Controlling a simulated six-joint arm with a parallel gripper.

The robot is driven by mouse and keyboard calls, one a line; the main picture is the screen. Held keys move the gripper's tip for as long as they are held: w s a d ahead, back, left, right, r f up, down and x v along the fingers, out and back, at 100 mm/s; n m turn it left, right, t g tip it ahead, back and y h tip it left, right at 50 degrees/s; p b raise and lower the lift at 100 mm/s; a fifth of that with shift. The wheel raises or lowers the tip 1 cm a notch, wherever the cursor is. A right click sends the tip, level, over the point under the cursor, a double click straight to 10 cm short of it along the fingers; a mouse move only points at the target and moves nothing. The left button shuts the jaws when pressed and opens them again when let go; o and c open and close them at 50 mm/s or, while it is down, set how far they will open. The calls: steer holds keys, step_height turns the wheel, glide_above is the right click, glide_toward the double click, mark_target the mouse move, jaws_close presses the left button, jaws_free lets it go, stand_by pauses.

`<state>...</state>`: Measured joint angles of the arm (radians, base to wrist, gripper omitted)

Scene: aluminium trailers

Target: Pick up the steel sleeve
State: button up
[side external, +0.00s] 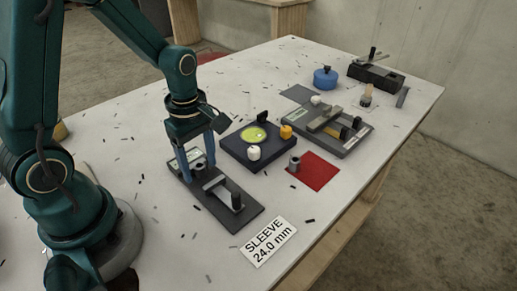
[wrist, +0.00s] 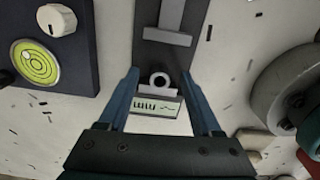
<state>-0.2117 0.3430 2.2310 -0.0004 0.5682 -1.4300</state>
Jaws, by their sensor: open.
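A small pale ring with a dark hole, which looks like the steel sleeve (wrist: 160,80), stands on the dark measuring fixture (wrist: 180,52). In the side view this fixture (side external: 247,217) lies on the near part of the table. My gripper (side external: 198,172) points down over the fixture's far left end. In the wrist view my gripper (wrist: 161,76) is open, with one finger on each side of the ring and visible gaps. I cannot tell whether a finger touches anything. Another short grey cylinder (side external: 294,163) stands at the red mat's left edge (side external: 318,172).
A dark box with a green round dial (side external: 254,134) and knobs stands right of my gripper. A grey fixture (side external: 345,140), a blue round pot (side external: 325,78) and a black vise-like block (side external: 376,77) stand farther back. A "SLEEVE 24.0 mm" card (side external: 268,242) lies in front. Small dark chips litter the table.

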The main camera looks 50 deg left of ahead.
jaws_close()
stand_by(0.3)
